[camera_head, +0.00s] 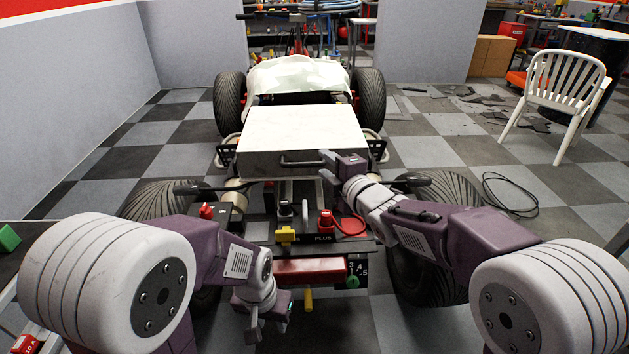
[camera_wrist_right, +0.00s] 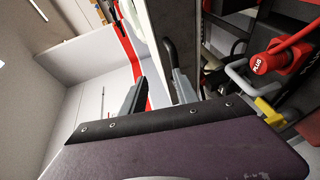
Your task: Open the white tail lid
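The white tail lid (camera_head: 303,128) lies flat and looks closed on top of the grey box at the quad's rear. A dark bar handle (camera_head: 302,162) is on the front face. My right gripper (camera_head: 327,167) is just right of this handle, with its fingers apart and nothing held. In the right wrist view, the open fingers (camera_wrist_right: 157,96) point toward the dark handle (camera_wrist_right: 169,58), which lies just beyond them, closer to the right finger. Contact cannot be made out. My left gripper (camera_head: 264,321) hangs low, left of the red bar, away from the lid; its opening is unclear.
Below the box are a yellow clip (camera_head: 287,235), a red terminal cap marked PLUS (camera_head: 326,222) and a red bar (camera_head: 311,270). Tyres flank the quad. A white crumpled cover (camera_head: 298,75) lies ahead of the lid. A white chair (camera_head: 562,90) stands at right. Space above the lid is clear.

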